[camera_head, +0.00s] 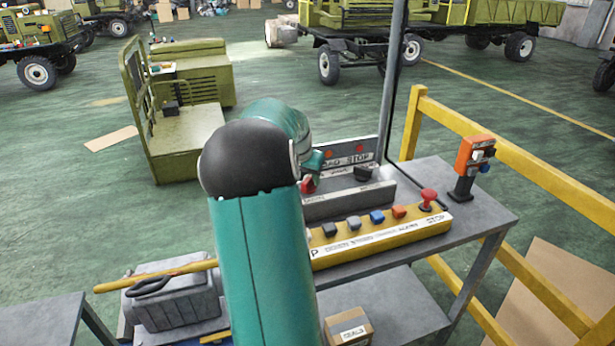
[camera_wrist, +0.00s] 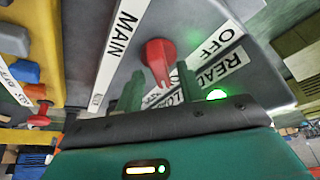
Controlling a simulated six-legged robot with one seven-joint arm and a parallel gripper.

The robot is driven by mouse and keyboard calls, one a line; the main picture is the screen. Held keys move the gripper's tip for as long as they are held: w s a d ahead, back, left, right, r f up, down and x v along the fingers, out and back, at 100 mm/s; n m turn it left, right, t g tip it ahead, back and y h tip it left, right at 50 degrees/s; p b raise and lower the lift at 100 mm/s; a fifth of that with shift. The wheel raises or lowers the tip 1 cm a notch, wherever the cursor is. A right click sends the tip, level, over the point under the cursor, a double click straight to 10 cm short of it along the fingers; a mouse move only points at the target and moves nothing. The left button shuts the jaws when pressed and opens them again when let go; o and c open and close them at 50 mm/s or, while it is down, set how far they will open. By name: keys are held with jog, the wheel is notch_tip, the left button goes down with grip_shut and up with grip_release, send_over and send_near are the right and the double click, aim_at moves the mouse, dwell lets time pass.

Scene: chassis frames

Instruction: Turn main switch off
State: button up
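The main switch is a red rotary knob (camera_wrist: 158,62) on a grey panel (camera_wrist: 195,20), beside a white strip reading MAIN (camera_wrist: 118,45) and another reading OFF (camera_wrist: 217,42). Its narrow handle points down in the wrist view, towards my gripper (camera_wrist: 159,88). My two fingers stand apart on either side of the handle's tip, with a visible gap on each side. A green lamp (camera_wrist: 217,95) glows beside the right finger. In the head view a bit of red knob (camera_head: 309,185) shows by the grey box (camera_head: 350,199); my arm hides most of the gripper.
A yellow button box (camera_head: 380,240) with several buttons, including a red mushroom button (camera_head: 428,197), lies on the grey table (camera_head: 470,217) in front. An orange device (camera_head: 474,152) stands at the right. A dark post (camera_head: 391,80) rises behind the box. A yellow railing (camera_head: 535,170) runs along the right.

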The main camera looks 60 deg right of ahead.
grip_shut()
jog(key=shift+n, duration=0.3)
jog(key=n+t, duration=0.1)
jog(key=n, duration=0.3)
jog(key=shift+s+d+t+y, duration=0.1)
jog(key=shift+s+t+y, duration=0.05)
jog(key=shift+t+y, duration=0.2)
jog(key=n+t, duration=0.1)
jog(key=n, duration=0.3)
jog(key=shift+n+t+y, duration=0.35)
jog(key=shift+n, duration=0.05)
jog(key=n, duration=0.2)
jog(key=n+y, duration=0.1)
jog(key=n, duration=0.1)
jog(key=shift+s+d+t+y, duration=0.1)
jog(key=shift+d+t+y, duration=0.05)
jog(key=shift+t+y, duration=0.2)
jog(key=n, duration=0.2)
jog(key=n+y, duration=0.1)
jog(key=n, duration=0.1)
jog(key=shift+d+t+y, duration=0.1)
jog(key=shift+t+y, duration=0.15)
jog(key=shift+n, duration=0.4)
